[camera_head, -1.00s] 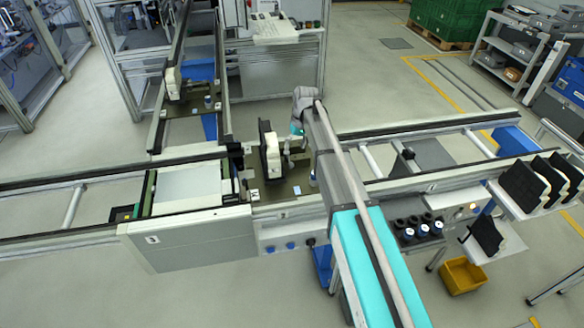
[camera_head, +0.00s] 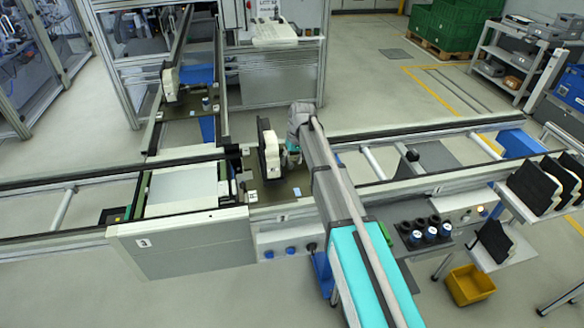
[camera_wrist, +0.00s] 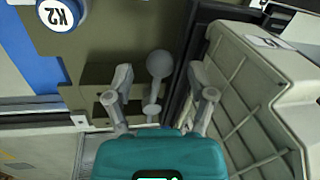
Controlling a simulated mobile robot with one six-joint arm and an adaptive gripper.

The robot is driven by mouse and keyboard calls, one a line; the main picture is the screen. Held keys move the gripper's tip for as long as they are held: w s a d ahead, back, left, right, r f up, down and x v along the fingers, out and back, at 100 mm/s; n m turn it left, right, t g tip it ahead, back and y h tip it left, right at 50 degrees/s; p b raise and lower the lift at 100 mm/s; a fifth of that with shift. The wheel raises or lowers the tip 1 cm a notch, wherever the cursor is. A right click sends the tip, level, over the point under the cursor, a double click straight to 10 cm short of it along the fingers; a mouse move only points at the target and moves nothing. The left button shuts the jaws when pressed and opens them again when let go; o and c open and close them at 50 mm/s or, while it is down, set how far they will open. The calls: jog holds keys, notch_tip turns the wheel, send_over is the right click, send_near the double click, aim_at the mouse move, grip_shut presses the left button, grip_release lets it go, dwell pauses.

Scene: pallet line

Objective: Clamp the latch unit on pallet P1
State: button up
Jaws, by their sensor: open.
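The latch unit (camera_head: 268,148), a cream housing with a black plate, stands upright on a dark pallet (camera_head: 262,197) in the middle of the line. In the wrist view its pale ribbed housing (camera_wrist: 262,95) fills the right side. A grey lever with a round knob (camera_wrist: 159,64) stands between my fingers. My gripper (camera_head: 293,147) is just right of the unit, low over the pallet. In the wrist view my gripper (camera_wrist: 160,88) is open, one finger on each side of the lever, with gaps visible. I cannot read a P1 label; my arm hides part of the pallet.
A blue cap marked K2 (camera_wrist: 58,14) is at the wrist view's upper left. Another pallet (camera_head: 190,108) with a similar unit stands at the back left. A holder with dark and blue-white cylinders (camera_head: 424,232) and a rack with black-plated units (camera_head: 515,215) are at right.

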jog(key=shift+a+f+b, duration=0.1)
jog(key=shift+f+b, duration=0.2)
jog(key=shift+f, duration=0.2)
grip_shut()
